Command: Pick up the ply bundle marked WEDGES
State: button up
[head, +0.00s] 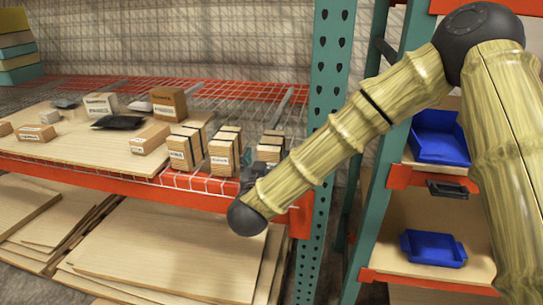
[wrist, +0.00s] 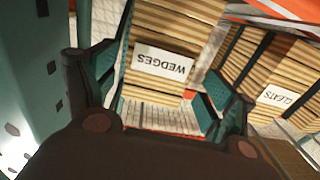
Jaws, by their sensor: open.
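The ply bundle marked WEDGES (wrist: 165,40) is a strapped stack of light plywood strips with a white label, upside down in the wrist view. In the head view it appears to be the rightmost bundle (head: 270,152) on the shelf, partly hidden by my wrist. My gripper (wrist: 155,88) is open, with one teal-padded finger on each side of the labelled face. In the head view my gripper (head: 248,178) is mostly hidden by my wrist.
A bundle marked CLEATS (wrist: 278,97) stands close beside it, also in the head view (head: 222,155). Another bundle (head: 183,150) and several boxes stand further left. A teal rack post (head: 325,110) rises just right. The red shelf beam (head: 110,178) and wire edge run along the front.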

jog(key=shift+w+d, duration=0.2)
jog(key=shift+w, duration=0.65)
jog(key=shift+w+d, duration=0.2)
jog(key=shift+w, duration=0.65)
jog(key=shift+w+d, duration=0.2)
jog(key=shift+w, duration=0.65)
jog(key=shift+r, duration=0.1)
jog(key=c, duration=1.4)
